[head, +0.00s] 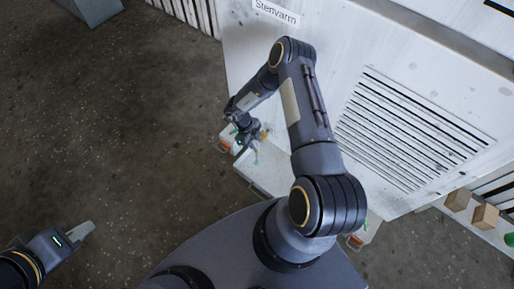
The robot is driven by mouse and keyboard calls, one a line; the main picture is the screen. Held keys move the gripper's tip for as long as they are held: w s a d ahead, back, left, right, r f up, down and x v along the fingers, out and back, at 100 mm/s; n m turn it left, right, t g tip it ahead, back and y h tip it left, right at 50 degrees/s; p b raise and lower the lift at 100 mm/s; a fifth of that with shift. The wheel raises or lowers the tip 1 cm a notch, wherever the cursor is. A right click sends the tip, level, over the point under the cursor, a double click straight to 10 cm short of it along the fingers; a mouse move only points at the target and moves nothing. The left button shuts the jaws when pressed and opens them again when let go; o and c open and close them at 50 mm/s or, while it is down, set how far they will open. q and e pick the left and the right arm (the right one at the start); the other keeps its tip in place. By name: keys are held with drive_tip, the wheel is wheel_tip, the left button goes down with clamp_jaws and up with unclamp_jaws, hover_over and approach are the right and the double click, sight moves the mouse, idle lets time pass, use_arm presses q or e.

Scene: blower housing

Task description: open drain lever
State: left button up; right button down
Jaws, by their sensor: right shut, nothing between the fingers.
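The white blower housing (318,75) fills the upper right of the head view, with a slatted grille (405,130) and a "Stenvarm" label. My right arm reaches over its low white ledge (262,178). My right gripper (254,150) is shut and empty, pointing down at the ledge's left end. A small yellowish and pale blue part (264,134) shows beside the gripper; I cannot tell whether they touch. I cannot make out the drain lever for certain; the wrist and gripper cover part of this spot. My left gripper (82,233) hangs over bare floor at lower left, far from the housing.
Small orange parts show at the ledge's left end (222,147) and lower right end (355,242). A shelf at the right holds brown blocks (484,217) and a green item (510,239). A grey box (92,8) stands at top left. The floor (110,120) at left is clear.

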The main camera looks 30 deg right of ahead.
use_arm(q)
drive_tip(key=shift+a+f, duration=0.15)
use_arm(e)
drive_tip(key=shift+w+a+m, duration=0.15)
drive_tip(key=shift+w+m, duration=0.05)
drive_tip(key=shift+m, duration=0.2)
